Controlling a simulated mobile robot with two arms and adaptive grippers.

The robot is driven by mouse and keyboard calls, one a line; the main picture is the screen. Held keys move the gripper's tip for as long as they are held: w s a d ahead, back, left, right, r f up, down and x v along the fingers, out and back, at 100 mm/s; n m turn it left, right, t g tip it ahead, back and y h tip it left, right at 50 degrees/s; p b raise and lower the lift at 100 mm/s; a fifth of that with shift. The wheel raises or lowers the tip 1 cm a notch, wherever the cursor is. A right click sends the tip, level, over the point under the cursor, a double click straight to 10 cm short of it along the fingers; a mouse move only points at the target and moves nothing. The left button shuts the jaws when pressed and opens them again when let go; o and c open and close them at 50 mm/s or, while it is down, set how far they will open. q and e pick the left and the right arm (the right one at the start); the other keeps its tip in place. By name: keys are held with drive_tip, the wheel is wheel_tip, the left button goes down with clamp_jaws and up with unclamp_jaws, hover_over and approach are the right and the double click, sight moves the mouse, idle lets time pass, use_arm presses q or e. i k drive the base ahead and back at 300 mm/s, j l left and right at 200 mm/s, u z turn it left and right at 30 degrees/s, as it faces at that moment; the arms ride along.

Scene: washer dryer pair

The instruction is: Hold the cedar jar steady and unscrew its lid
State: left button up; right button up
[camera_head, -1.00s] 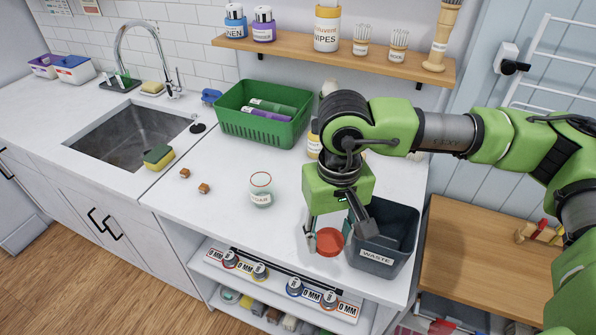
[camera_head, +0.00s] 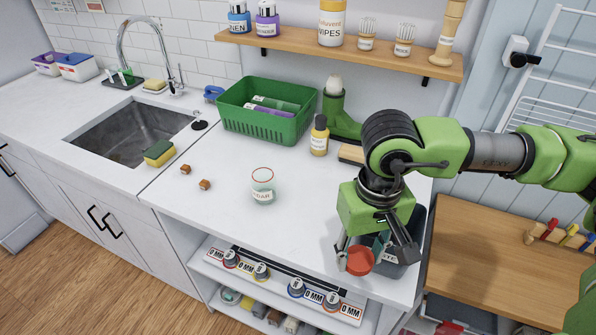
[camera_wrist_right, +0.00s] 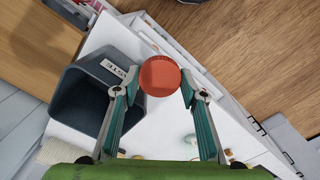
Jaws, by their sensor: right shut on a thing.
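A clear glass jar (camera_head: 263,190) with a reddish rim and a pale label stands upright and lidless on the white counter. The label is partly legible, ending in "AR". A round red lid (camera_head: 359,262) is in my right gripper (camera_head: 370,259), which is shut on it above the counter's front right, beside the waste bin. The right wrist view shows the lid (camera_wrist_right: 160,76) between the two fingertips, apart from the jar. My left gripper is not in view, and nothing holds the jar.
The dark waste bin (camera_wrist_right: 80,98) is close to the right gripper. A green basket (camera_head: 250,125), a yellow bottle (camera_head: 319,136) and a green boot (camera_head: 338,115) stand behind.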

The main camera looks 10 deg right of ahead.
sight(263, 181)
drive_tip(key=u, duration=0.45)
drive_tip(key=l+u, duration=0.15)
drive_tip(key=u, duration=0.7)
drive_tip(key=l+u, duration=0.15)
drive_tip(key=u, duration=0.7)
drive_tip(key=k+l, duration=0.1)
drive_tip(key=l, duration=0.15)
drive_tip(key=l+z, duration=0.1)
drive_tip(key=z, duration=0.35)
drive_tip(key=l+z, duration=0.1)
drive_tip(key=z, duration=0.4)
drive_tip(key=i+l+z, duration=0.1)
drive_tip(key=z, duration=0.35)
